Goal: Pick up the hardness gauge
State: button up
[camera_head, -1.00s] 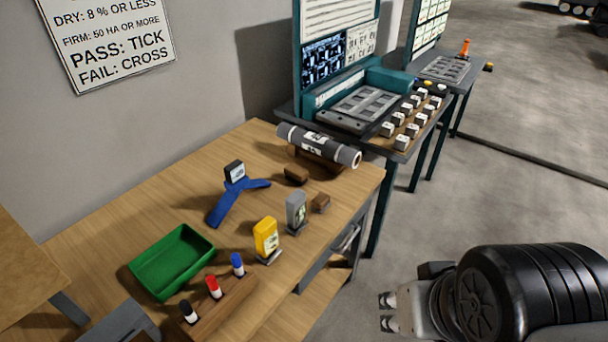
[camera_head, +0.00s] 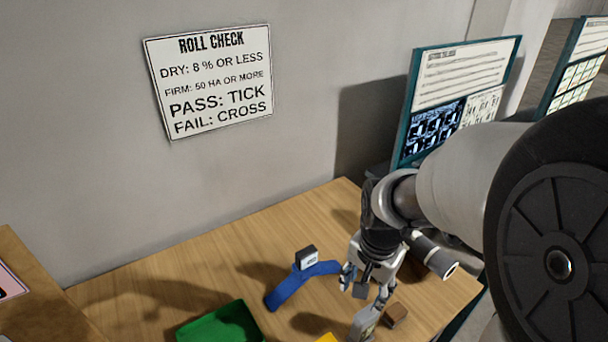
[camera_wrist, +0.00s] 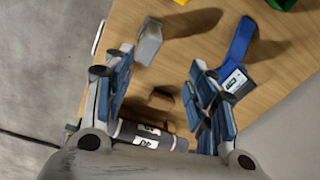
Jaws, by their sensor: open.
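A grey handheld gauge (camera_head: 364,322), which I take for the hardness gauge, stands near the front of the wooden table. In the wrist view the grey gauge (camera_wrist: 150,42) shows beyond the fingertips, nearer the left finger. My gripper (camera_head: 366,284) is open and empty, above and just behind the gauge in the head view. The gauge's lower part is cut off or hard to see in the head view.
A blue forked tool with a small display (camera_head: 290,285) lies left of my gripper. A green tray (camera_head: 222,325) and a yellow device (camera_head: 327,338) are at the lower edge. A brown block (camera_head: 396,314) and a dark roll (camera_wrist: 150,138) are close by.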

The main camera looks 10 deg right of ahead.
aim_at(365, 313)
jog(key=d+f+m+b, duration=0.1)
jog(key=f, duration=0.4)
jog(key=w+d+f+m, duration=0.1)
jog(key=f, duration=0.4)
jog(key=f+m+g+b, duration=0.1)
jog(key=f, duration=0.4)
jog(key=shift+w+d+f+b, duration=0.3)
jog(key=shift+d+f, duration=0.05)
jog(key=shift+d, duration=0.05)
jog(key=shift+d+f+b, duration=0.15)
jog(key=shift+f+b, duration=0.55)
jog(key=shift+f, duration=0.8)
jog(key=shift+d+f+b, duration=0.1)
jog(key=shift+f+b, duration=0.55)
jog(key=shift+f, duration=0.85)
grip_shut()
